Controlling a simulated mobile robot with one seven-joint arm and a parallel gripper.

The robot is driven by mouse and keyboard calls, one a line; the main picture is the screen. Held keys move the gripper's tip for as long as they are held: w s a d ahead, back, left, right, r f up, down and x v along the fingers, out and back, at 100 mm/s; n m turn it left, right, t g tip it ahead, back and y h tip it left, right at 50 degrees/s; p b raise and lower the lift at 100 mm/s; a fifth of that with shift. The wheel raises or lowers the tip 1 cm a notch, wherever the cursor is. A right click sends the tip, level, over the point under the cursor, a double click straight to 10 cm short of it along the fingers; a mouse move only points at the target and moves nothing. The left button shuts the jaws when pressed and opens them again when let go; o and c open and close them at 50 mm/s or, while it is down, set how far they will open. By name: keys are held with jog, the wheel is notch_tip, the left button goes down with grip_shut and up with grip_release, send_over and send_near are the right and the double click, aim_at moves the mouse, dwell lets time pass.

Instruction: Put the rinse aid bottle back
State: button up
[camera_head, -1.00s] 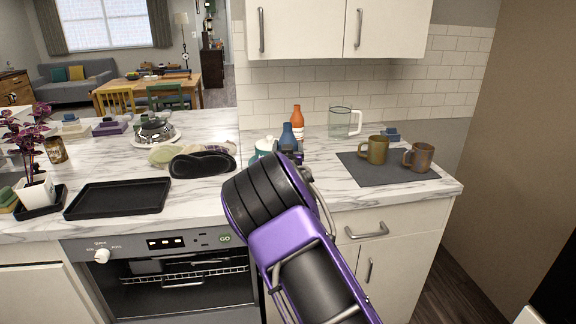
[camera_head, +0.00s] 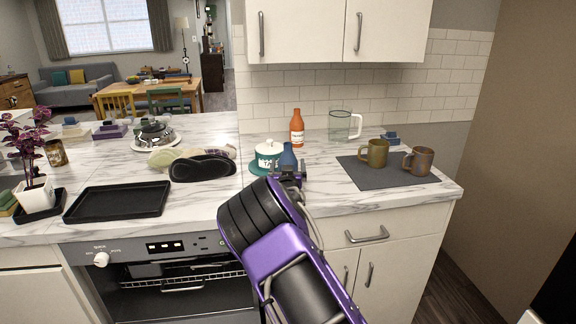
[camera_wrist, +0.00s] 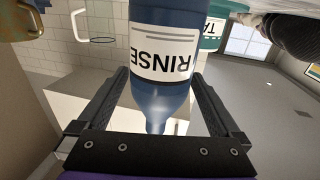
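The rinse aid bottle is dark blue with a white label reading "RINSE" (camera_wrist: 160,92). In the head view its upper part (camera_head: 287,157) shows above the end of my arm; its lower part is hidden. My gripper (camera_head: 288,173) is at the bottle, over the counter. In the wrist view my gripper's two fingers (camera_wrist: 161,76) lie along either side of the bottle, closed on it. The wrist picture is upside down, and the bottle is about upright. I cannot tell whether its base touches the counter.
An orange bottle (camera_head: 297,128) and a glass pitcher (camera_head: 340,124) stand behind. Two mugs (camera_head: 373,152) are on a grey mat (camera_head: 382,178) to the right.

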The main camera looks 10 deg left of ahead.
jog(key=shift+s+r, duration=0.1)
jog(key=shift+r, duration=0.1)
jog(key=s+d, duration=0.1)
jog(key=s, duration=1)
jog(key=shift+s, duration=0.4)
